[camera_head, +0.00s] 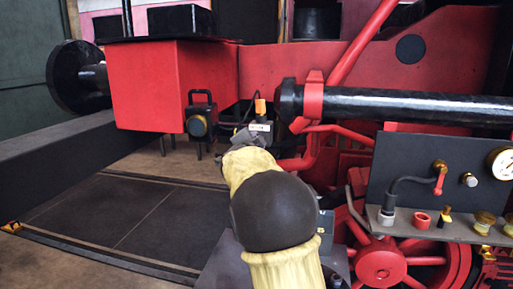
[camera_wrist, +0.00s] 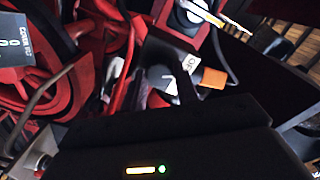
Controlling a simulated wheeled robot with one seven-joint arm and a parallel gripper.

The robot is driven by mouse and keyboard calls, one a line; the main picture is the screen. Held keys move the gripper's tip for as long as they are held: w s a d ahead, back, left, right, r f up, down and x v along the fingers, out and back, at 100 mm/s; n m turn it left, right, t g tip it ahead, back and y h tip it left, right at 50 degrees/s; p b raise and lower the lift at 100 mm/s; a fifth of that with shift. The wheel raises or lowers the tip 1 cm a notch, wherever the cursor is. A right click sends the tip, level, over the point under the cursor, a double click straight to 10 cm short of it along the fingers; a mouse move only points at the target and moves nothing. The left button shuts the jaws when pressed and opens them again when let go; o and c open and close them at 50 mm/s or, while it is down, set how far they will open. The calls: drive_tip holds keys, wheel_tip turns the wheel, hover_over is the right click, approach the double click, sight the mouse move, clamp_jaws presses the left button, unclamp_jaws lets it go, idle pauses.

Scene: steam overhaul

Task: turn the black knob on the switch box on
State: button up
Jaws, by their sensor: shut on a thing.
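The switch box (camera_head: 261,134) is a small dark box with a pale label, below the red frame in the head view. An orange part (camera_head: 260,106) stands up from its top. In the wrist view the orange part (camera_wrist: 214,78) lies right of a white label (camera_wrist: 190,63) with partly hidden lettering. My gripper (camera_wrist: 172,76) is at the box, its dark fingers closed around the black knob (camera_wrist: 158,75), which is mostly hidden and hard to tell from the fingers. In the head view my arm covers most of the gripper and the knob.
A thick black bar (camera_head: 400,103) runs to the right just beyond the box, with red pipes below it. A grey panel (camera_head: 435,180) with a gauge and fittings stands at right. A red block (camera_head: 150,85) hangs at left. Dark floor plates (camera_head: 120,215) lie open at lower left.

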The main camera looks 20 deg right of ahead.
drive_tip(key=m+b, duration=0.3)
drive_tip(key=m, duration=0.2)
drive_tip(key=shift+m, duration=0.3)
idle(0.4)
drive_tip(key=o, duration=1)
drive_tip(key=shift+s, duration=0.1)
drive_tip(key=b+v, duration=0.3)
drive_tip(key=v, duration=1.4)
drive_tip(key=shift+s+f, duration=0.1)
drive_tip(key=shift+s, duration=0.05)
